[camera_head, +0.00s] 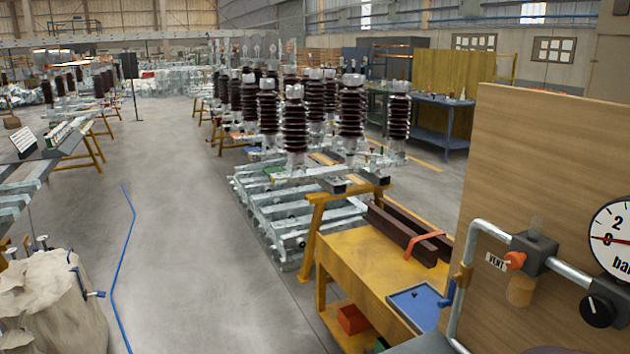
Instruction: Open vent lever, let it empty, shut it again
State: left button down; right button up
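A wooden panel (560,150) stands at the right with a grey pipe (484,226) on it. A dark valve block (535,252) sits on the pipe, with an orange-red knob or lever end (515,260) beside a white VENT label (495,262). Its exact angle is hard to tell. A small see-through brownish cylinder (520,291) hangs below the block. A round white gauge (613,238) marked bar is cut off by the right edge; its red needle lies nearly level. Neither of my grippers is in view.
A black knob (598,310) is below the gauge. A blue lever (448,294) is on the lower pipe. A yellow bench (362,258) with a blue tray (420,304) and dark beams (400,228) stands left of the panel. The grey floor (190,240) further left is mostly clear.

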aim_at(455, 278)
jog(key=z, duration=1.25)
